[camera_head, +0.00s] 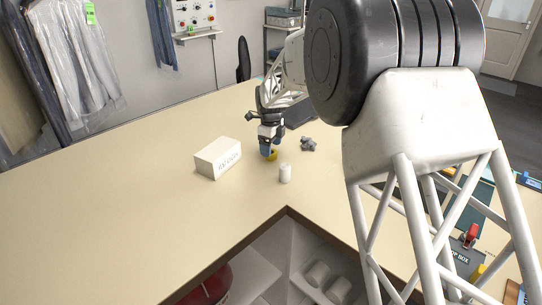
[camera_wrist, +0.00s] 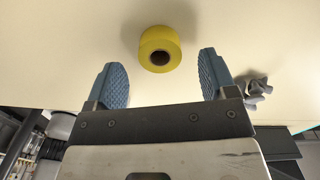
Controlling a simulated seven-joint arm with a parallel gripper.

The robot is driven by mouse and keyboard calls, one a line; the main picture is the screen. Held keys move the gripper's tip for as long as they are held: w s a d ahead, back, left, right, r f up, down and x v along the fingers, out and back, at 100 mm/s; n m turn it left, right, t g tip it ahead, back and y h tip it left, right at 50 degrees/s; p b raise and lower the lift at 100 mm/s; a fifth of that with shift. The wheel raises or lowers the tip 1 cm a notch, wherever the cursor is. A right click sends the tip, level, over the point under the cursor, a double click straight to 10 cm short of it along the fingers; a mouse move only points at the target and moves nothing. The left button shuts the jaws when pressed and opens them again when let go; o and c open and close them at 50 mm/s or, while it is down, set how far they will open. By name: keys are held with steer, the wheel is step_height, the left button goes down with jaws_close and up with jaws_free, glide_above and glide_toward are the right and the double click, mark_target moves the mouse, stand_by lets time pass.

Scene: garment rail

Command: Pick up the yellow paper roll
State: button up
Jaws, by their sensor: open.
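The yellow paper roll (camera_wrist: 158,42) stands on the cream table, with its dark core hole showing in the wrist view. In the head view only part of the roll (camera_head: 272,156) shows beside the blue fingertips. My gripper (camera_wrist: 160,82) is open and empty, its two blue ribbed fingers spread wide. The roll lies just beyond the fingertips, roughly centred between them in the wrist view. In the head view my gripper (camera_head: 267,150) points down, close to the roll. I cannot tell whether a finger touches it.
A white cylinder (camera_head: 285,173) stands in front, near the table's inner corner. A grey lumpy object (camera_head: 308,144) lies to the right and also shows in the wrist view (camera_wrist: 254,88). The table's left part is clear.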

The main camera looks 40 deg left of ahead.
steer(key=shift+f, duration=1.55)
steer(key=shift+c, duration=0.4)
steer(key=c, duration=0.9)
step_height(320, 180, up, 10)
